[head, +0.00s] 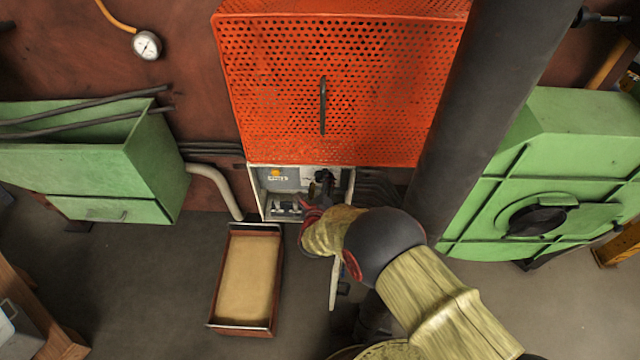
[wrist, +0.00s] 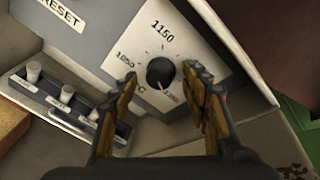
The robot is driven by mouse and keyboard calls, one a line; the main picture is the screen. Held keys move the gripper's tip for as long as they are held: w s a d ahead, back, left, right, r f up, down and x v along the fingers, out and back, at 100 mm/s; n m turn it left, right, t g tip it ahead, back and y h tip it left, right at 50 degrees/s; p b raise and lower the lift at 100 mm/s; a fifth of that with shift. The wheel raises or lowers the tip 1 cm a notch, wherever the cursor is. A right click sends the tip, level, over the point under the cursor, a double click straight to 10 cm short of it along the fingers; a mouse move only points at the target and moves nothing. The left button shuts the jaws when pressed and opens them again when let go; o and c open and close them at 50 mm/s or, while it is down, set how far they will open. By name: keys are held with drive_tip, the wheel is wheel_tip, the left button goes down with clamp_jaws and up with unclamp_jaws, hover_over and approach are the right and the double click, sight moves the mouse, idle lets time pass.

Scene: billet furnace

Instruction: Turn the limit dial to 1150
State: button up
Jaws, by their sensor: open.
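The limit dial is a small round black knob (wrist: 160,73) on a white scale plate (wrist: 185,45) in the wrist view. The plate reads 1150 above the knob and what looks like 1050 to its left. A pale line on the knob seems to point to the lower right, away from both numbers. My gripper (wrist: 159,76) is open, with one finger on each side of the knob in the picture. I cannot tell whether the fingers touch it. In the head view my gripper (head: 318,198) is at the control box (head: 262,195), and my arm hides part of the box.
A panel marked RESET (wrist: 62,14) and a row of small switches (wrist: 62,97) lie left of the dial. An orange perforated guard (head: 380,90) stands above the box. A sand-coloured tray (head: 216,300) lies on the floor below, and a dark column (head: 480,100) rises at the right.

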drive_tip(key=shift+c, duration=0.3)
drive_tip(key=c, duration=1.1)
